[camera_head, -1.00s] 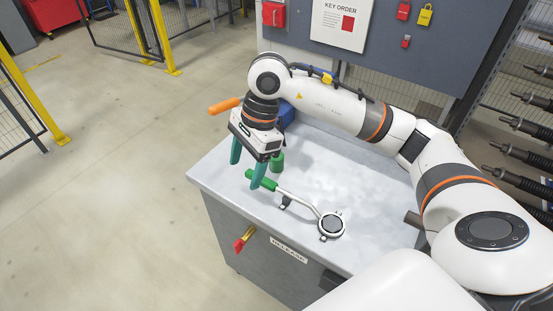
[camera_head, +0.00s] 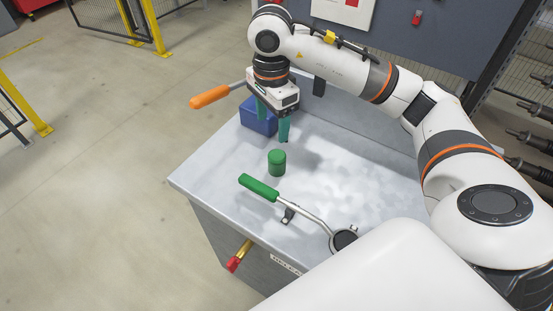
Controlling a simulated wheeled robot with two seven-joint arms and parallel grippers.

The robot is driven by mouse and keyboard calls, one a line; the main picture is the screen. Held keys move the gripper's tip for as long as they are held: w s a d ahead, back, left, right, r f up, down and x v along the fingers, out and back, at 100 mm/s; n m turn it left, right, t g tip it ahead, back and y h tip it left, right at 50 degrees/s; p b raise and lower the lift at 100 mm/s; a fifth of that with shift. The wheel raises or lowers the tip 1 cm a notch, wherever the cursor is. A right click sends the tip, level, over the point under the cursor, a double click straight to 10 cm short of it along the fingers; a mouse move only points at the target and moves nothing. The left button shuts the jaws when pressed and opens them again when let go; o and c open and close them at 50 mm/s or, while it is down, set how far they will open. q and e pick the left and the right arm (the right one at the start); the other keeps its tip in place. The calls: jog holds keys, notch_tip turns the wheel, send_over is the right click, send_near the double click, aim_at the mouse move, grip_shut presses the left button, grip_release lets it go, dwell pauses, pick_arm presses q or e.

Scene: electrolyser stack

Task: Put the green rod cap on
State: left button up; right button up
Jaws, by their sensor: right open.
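A green cylinder (camera_head: 277,163), which looks like the cap, stands upright on the grey bench top. In front of it lies a metal rod (camera_head: 304,216) with a green grip (camera_head: 259,187) at its left end and a round dark end piece (camera_head: 344,238) at its right, partly hidden by my own white body. My right gripper (camera_head: 273,124) points down with teal fingers apart and nothing between them. It is above and behind the cylinder, in front of a blue block (camera_head: 257,117). My left gripper is out of view.
An orange handle (camera_head: 210,97) on a metal shaft sticks out past the bench's left edge, its other end hidden behind my gripper. A red-tipped brass lever (camera_head: 238,257) juts from the bench front (camera_head: 222,232). The bench's right part is clear.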

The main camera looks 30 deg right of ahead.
aim_at(275, 156)
jog(key=f+b, duration=0.1)
jog(key=f, duration=0.1)
jog(key=shift+w+d+f+b, duration=0.1)
jog(key=shift+w+f+b, duration=0.1)
jog(key=shift+f+b, duration=0.2)
jog(key=shift+f, duration=0.5)
notch_tip(275, 156, down, 5)
jog(key=shift+f, duration=0.1)
jog(key=shift+f+p, duration=0.35)
jog(key=shift+f, duration=0.15)
jog(key=f, duration=0.2)
jog(key=f+p, duration=0.1)
jog(key=f, duration=0.2)
jog(key=shift+s+d, duration=0.1)
jog(key=shift+d, duration=0.1)
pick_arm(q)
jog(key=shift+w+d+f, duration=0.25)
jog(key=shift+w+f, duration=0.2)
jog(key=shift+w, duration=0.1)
pick_arm(e)
jog(key=shift+r, duration=0.1)
jog(key=c, duration=1)
